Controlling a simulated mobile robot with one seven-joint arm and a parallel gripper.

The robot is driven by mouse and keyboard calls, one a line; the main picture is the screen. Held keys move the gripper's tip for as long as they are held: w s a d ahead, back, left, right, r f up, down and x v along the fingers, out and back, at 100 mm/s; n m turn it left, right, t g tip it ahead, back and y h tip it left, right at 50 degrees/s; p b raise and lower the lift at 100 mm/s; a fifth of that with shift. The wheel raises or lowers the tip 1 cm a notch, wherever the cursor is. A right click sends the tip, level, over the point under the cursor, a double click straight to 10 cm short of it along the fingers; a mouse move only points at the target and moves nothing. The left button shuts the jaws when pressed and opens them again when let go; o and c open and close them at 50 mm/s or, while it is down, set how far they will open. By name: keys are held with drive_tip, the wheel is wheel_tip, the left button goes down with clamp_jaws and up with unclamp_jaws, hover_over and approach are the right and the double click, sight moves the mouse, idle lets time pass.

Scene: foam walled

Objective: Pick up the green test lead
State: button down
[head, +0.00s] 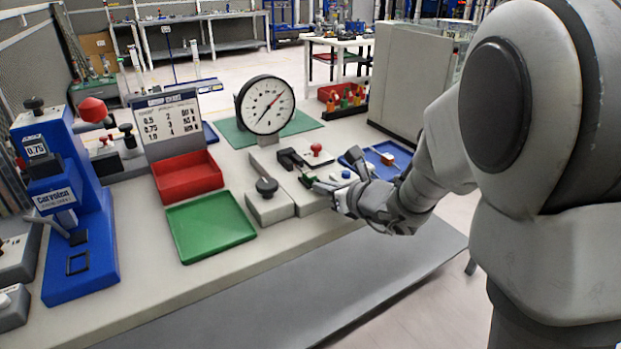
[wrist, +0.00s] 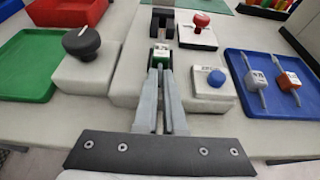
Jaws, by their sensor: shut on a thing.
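The green test lead (wrist: 161,58) shows in the wrist view as a small block with green sides and a pale top. My gripper (wrist: 161,70) is shut on it, with one grey finger on each side. The lead is right in front of the black slotted fixture (wrist: 162,27) on the grey block; I cannot tell whether it touches the fixture. In the head view my gripper (head: 322,186) reaches in from the right over the block, and a bit of green (head: 307,181) shows at its tips. Most of the lead is hidden there.
A blue tray (wrist: 262,111) on the right holds a red-topped and a grey-topped lead. A blue button (wrist: 216,78), a red knob (wrist: 201,20) and a black knob (wrist: 82,41) flank the fixture. Green (head: 212,226) and red trays and a dial gauge (head: 266,105) stand further left.

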drive_tip(key=shift+r, duration=0.1)
drive_tip(key=shift+r+p, duration=0.35)
drive_tip(key=shift+r, duration=0.25)
wheel_tip(320, 180, up, 3)
drive_tip(key=shift+p, duration=0.65)
drive_tip(key=d+r+p, duration=0.2)
drive_tip(key=d+r, duration=0.1)
drive_tip(key=d, duration=0.3)
drive_tip(key=w+d+r+p, duration=0.1)
drive_tip(key=d+r, duration=0.2)
drive_tip(key=d, duration=0.2)
drive_tip(key=shift+d+r+p, duration=0.3)
drive_tip(key=shift+d+p, duration=0.05)
drive_tip(key=shift+p, duration=0.05)
